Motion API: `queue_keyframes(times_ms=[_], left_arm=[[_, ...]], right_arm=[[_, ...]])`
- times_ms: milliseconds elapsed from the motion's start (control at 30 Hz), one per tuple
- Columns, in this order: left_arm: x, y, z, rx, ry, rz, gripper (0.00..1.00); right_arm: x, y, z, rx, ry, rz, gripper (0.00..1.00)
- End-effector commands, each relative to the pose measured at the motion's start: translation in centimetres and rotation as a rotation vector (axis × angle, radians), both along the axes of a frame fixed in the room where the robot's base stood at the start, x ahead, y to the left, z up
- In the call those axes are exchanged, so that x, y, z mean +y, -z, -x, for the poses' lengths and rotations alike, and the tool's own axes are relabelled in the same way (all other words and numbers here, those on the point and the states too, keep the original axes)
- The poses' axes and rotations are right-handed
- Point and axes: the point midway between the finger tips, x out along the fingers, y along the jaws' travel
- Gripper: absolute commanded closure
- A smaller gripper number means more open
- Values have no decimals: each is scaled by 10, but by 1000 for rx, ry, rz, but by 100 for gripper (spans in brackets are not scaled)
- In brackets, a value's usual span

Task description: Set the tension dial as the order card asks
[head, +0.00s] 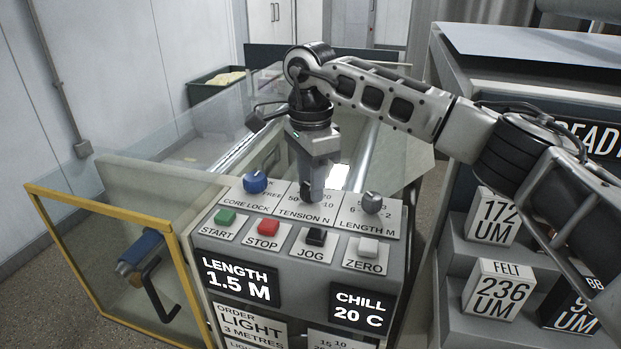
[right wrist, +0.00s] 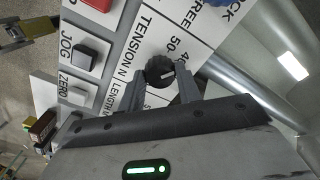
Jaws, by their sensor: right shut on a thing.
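My right gripper (head: 312,192) comes down from above onto the sloped control panel (head: 395,225), at the TENSION N label. In the right wrist view its two fingers (right wrist: 160,92) stand on either side of the dark tension dial (right wrist: 159,71) and are shut on it. The dial has a pale pointer mark; its exact setting is hard to tell. Numbers 50 and 40 show beside it. In the head view the fingers hide the dial. The order card (head: 247,326) on the panel front reads ORDER, LIGHT, 3 METRES; its lower part is cut off. My left gripper is not in view.
A blue core lock knob (head: 255,182) and a grey length knob (head: 372,202) flank the gripper. Below are START (head: 226,217), STOP (head: 268,227), JOG (head: 316,237) and ZERO (head: 368,247) buttons. Displays read LENGTH 1.5 M (head: 238,280) and CHILL 20 C (head: 360,308).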

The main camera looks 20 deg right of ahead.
Motion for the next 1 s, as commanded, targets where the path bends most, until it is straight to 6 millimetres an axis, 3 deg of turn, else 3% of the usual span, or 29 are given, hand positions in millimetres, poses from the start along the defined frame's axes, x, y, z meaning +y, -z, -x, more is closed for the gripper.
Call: queue_keyframes(times_ms=[1000], left_arm=[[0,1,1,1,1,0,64]], right_arm=[[-1,-1,-1,-2,966,1,89]])
